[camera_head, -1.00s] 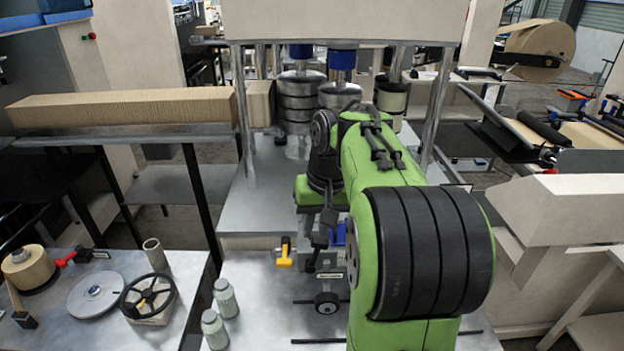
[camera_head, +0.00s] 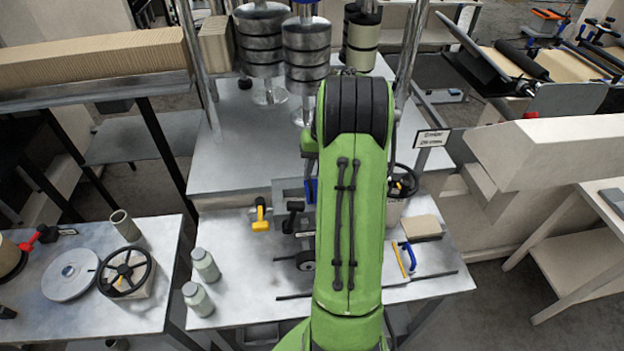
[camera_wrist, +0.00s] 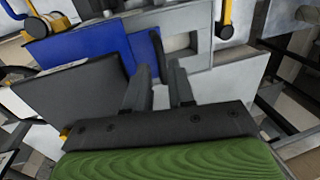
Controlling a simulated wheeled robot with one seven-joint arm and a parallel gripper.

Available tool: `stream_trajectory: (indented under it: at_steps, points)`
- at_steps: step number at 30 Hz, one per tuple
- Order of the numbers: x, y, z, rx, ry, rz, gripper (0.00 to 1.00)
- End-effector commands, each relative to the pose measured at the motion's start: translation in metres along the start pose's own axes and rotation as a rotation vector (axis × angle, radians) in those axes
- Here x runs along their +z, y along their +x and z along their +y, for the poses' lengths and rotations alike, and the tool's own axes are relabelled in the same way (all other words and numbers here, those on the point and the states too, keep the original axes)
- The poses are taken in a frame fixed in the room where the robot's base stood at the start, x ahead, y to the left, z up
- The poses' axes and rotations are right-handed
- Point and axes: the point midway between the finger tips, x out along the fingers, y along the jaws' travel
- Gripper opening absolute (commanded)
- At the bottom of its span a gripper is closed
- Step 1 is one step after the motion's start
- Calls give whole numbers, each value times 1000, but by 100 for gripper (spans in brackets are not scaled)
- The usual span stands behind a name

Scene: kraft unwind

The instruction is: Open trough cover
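In the wrist view my gripper (camera_wrist: 158,82) has its two dark fingers apart, with a visible gap between them. A dark curved handle-like piece (camera_wrist: 159,52) stands just beyond the fingertips; I cannot tell whether they touch it. A blue panel (camera_wrist: 85,48) and a light grey box-like part (camera_wrist: 200,68), possibly the trough and its cover, lie in front of the fingers. A dark grey plate (camera_wrist: 70,92) is at their left. In the head view a grey box-like part (camera_head: 284,187) and a bit of blue (camera_head: 309,190) show beside my green arm, which hides my gripper and most of this area.
A yellow lever (camera_head: 260,215) and black knobs (camera_head: 293,215) stand left of my arm. Two bottles (camera_head: 204,264) are at the bench's left. A handwheel (camera_head: 403,182), a tan block (camera_head: 422,226) and a blue-handled tool (camera_head: 408,257) are at right. Metal rollers (camera_head: 307,53) stand behind.

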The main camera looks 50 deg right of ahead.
Motion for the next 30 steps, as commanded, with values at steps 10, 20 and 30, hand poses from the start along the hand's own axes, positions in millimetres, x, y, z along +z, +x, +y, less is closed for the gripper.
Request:
stream_trajectory:
  at_steps: [10, 20, 30]
  points:
    - [0, 33, 0, 1, 0, 1, 23]
    - [0, 32, 0, 1, 0, 2, 0]
    - [1, 32, -2, 0, -1, 2, 0]
